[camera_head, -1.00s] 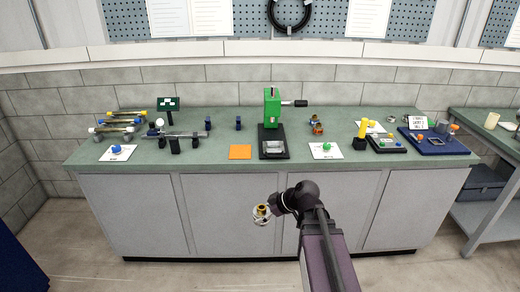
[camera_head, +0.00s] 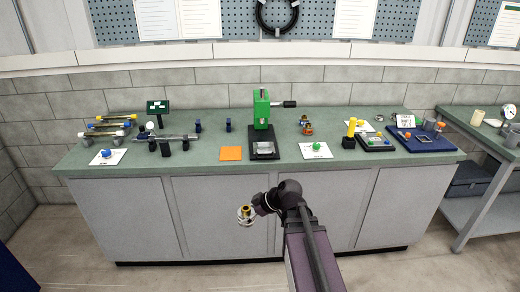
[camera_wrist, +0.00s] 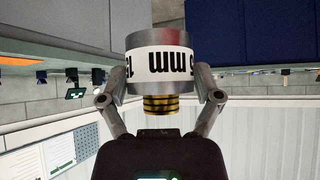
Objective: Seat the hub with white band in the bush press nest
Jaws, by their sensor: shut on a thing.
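The hub with white band (camera_wrist: 160,64) is a silver cylinder with dark lettering on a white band, and a brass, ringed part shows below it in the wrist view. My gripper (camera_wrist: 160,95) is shut on the hub, one finger on each side. In the head view my gripper (camera_head: 246,213) holds it in front of the bench, below the bench top's height in the picture and apart from it. The green bush press (camera_head: 261,110) stands on the bench, and its grey nest (camera_head: 264,148) in the black base looks empty.
An orange square (camera_head: 231,153) lies left of the press. White cards with a blue knob (camera_head: 106,154) and a green knob (camera_head: 316,147) lie on the bench. A blue tray (camera_head: 425,145) and yellow post (camera_head: 351,128) stand right. The bench front edge lies between my gripper and the press.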

